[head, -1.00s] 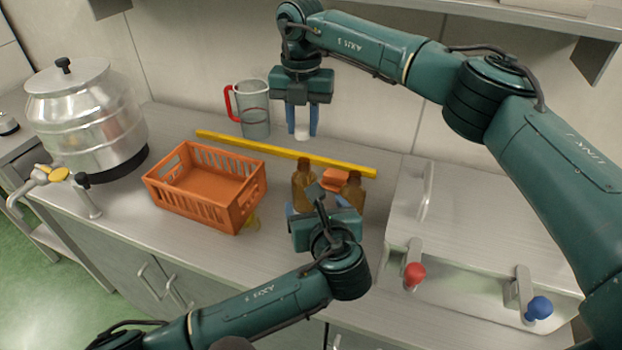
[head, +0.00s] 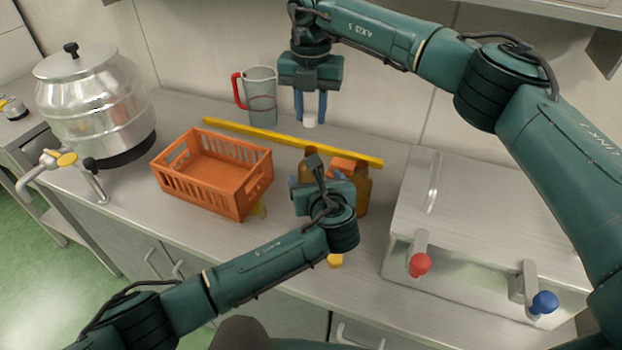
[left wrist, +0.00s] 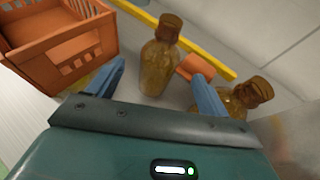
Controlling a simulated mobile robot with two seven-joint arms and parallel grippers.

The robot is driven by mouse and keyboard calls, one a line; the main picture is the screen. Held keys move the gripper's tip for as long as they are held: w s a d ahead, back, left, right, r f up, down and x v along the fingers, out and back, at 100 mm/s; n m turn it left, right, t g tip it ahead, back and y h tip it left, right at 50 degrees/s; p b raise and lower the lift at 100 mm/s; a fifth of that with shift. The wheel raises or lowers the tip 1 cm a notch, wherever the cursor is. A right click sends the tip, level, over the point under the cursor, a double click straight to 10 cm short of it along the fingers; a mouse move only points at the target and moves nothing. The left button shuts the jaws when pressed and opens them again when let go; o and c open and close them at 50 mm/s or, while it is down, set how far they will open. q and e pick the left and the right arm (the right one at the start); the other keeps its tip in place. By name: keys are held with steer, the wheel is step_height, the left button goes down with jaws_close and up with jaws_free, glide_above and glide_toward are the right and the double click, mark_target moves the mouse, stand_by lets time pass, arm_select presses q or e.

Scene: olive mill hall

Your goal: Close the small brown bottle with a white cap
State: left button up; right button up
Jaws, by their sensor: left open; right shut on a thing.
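Two brown bottles stand on the counter in the head view: one at left (head: 308,163), the other at right (head: 363,190). My left gripper (head: 326,183) is open, low in front of them. In the left wrist view, the left bottle (left wrist: 158,62) stands upright, uncapped, ahead of the gap between my fingers, apparently not gripped. The right bottle (left wrist: 246,97) is outside the right finger. My right gripper (head: 311,108) points down behind the bottles, shut on a white cap (head: 311,121) held below its fingertips.
An orange block (head: 342,165) lies near the bottles, with a yellow strip (head: 250,134) behind. An orange crate (head: 210,180) stands left, a jug (head: 261,95) behind. A steel box with red and blue knobs (head: 420,265) is at right. A small yellow thing (head: 335,260) is near the front.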

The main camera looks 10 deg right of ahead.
arm_select(q)
steer(key=shift+x, duration=2.3)
steer(key=shift+c, duration=0.6)
steer(key=c, duration=1.3)
steer(key=shift+c, duration=0.3)
arm_select(e)
glide_above(311, 149)
steer(key=shift+f, duration=2.5)
